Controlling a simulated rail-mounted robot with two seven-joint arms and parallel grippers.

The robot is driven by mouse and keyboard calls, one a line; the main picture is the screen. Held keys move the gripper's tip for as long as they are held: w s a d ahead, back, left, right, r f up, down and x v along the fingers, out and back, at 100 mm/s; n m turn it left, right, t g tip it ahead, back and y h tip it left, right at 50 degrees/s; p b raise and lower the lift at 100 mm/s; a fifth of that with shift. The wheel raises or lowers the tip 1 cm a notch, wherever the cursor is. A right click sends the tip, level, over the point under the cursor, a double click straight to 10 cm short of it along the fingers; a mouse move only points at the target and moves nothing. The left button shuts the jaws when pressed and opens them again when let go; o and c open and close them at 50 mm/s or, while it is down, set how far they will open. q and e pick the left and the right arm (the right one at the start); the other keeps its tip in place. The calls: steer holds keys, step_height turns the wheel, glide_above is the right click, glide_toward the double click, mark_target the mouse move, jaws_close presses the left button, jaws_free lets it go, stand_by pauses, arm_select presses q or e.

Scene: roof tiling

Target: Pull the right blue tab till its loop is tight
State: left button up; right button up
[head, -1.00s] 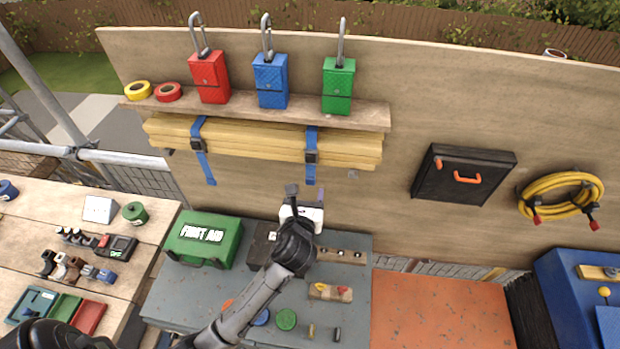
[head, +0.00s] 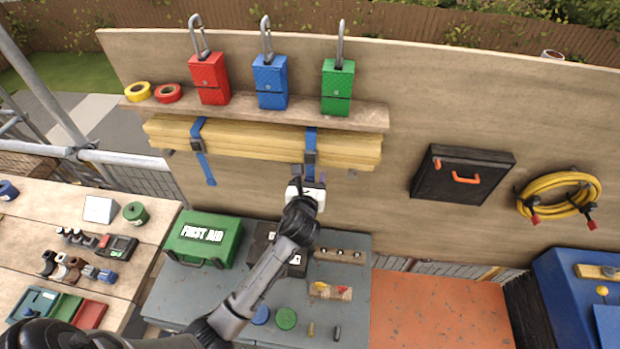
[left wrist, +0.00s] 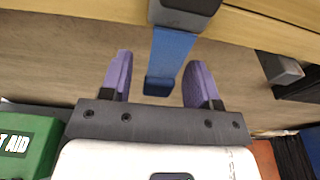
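The right blue strap (head: 311,135) wraps the bundle of yellow boards (head: 255,142), with a dark buckle (head: 310,157) at its front. Its blue tab hangs below the buckle; in the left wrist view the tab (left wrist: 168,62) hangs between two purple fingers. My left gripper (head: 309,180) is just below the right buckle. In the left wrist view my left gripper (left wrist: 158,80) is open, with a finger on each side of the tab and visible gaps. The left blue strap (head: 198,140) has a longer tail hanging down. My right gripper is not in view.
The boards hang under a wooden shelf (head: 360,115) holding red, blue and green padlocks. Below are a green first aid box (head: 203,240) and a grey worktop (head: 215,300) with small parts. A black case (head: 462,175) hangs right; the panel between is mostly clear.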

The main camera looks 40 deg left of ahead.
arm_select(q)
steer(key=c, duration=0.9)
steer(key=shift+f, duration=0.8)
steer(key=shift+f+b, duration=1.15)
steer(key=shift+f, duration=1.15)
steer(key=o, duration=1.5)
steer(key=shift+c, duration=0.2)
